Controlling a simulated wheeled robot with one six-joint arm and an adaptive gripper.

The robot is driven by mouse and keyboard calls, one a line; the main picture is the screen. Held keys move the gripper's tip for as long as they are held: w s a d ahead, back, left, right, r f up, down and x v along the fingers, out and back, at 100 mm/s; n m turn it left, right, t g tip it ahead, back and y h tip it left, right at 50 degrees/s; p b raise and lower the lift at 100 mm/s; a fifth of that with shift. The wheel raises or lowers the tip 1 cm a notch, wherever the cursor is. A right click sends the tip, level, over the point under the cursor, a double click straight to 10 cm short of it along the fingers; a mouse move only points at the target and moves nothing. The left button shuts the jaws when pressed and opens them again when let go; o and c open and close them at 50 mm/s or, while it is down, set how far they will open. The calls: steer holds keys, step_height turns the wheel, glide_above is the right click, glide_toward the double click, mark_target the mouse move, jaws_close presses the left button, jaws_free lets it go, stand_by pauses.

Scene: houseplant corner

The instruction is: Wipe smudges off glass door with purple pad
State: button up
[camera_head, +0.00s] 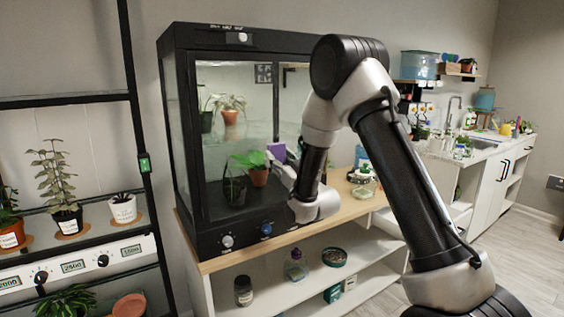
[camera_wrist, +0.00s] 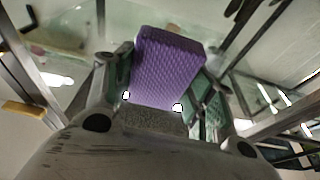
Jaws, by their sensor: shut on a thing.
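My gripper (camera_head: 281,172) is shut on a purple pad (camera_head: 277,151), in front of the right part of a black-framed glass cabinet. The wrist view shows the textured purple pad (camera_wrist: 166,62) between the two fingers (camera_wrist: 160,82). The cabinet's glass door (camera_head: 222,80) is upright, with potted plants behind it. Pale hazy patches (camera_head: 240,133) show across the glass; I cannot tell smudges from reflections. I cannot tell whether the pad touches the glass. My arm hides the cabinet's right part.
The cabinet stands on a wooden-topped shelf unit (camera_head: 215,262) holding jars and a round tin (camera_head: 334,257). A black rack (camera_head: 75,232) with potted plants stands at left. A sink counter (camera_head: 488,143) is at the back right. The floor at right (camera_head: 530,255) is clear.

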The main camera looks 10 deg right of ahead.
steer(key=shift+r, duration=0.9)
steer(key=w+d, duration=0.3)
steer(key=d, duration=0.8)
steer(key=shift+w+d, duration=0.2)
steer(key=shift+w, duration=0.15)
steer(key=shift+a, duration=0.1)
steer(key=shift+s+a, duration=0.65)
steer(key=shift+a, duration=1.2)
steer(key=shift+s+a, duration=0.6)
steer(key=shift+a, duration=1.3)
steer(key=shift+s+a, duration=0.65)
steer(key=shift+a, duration=1.2)
steer(key=s+d, duration=0.2)
steer(key=s, duration=0.3)
steer(key=shift+s, duration=0.35)
